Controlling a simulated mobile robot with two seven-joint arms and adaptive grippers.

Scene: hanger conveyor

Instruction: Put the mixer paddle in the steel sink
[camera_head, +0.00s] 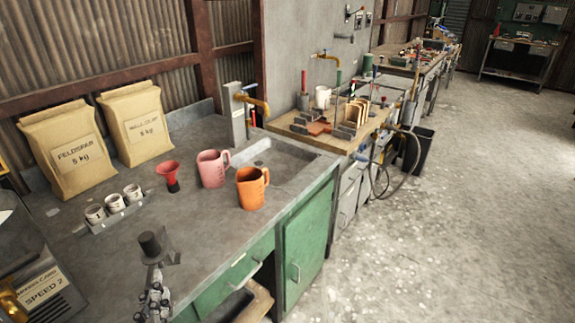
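The steel sink (282,162) is a grey basin set into the counter behind the two mugs, below a brass tap. A dark, short cylinder with grey flat parts at its base (150,243), which looks like the mixer paddle, is at the near part of the counter, right of the mixer. My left gripper (154,284) is at the bottom of the view, just below this piece in the picture, and overlaps its lower part. Its fingertips are not clear, so I cannot tell whether they hold the piece. My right gripper is not in view.
A pink mug (212,169) and an orange mug (251,188) stand near the sink. The mixer (45,293) fills the lower left. Bare counter lies mid-front.

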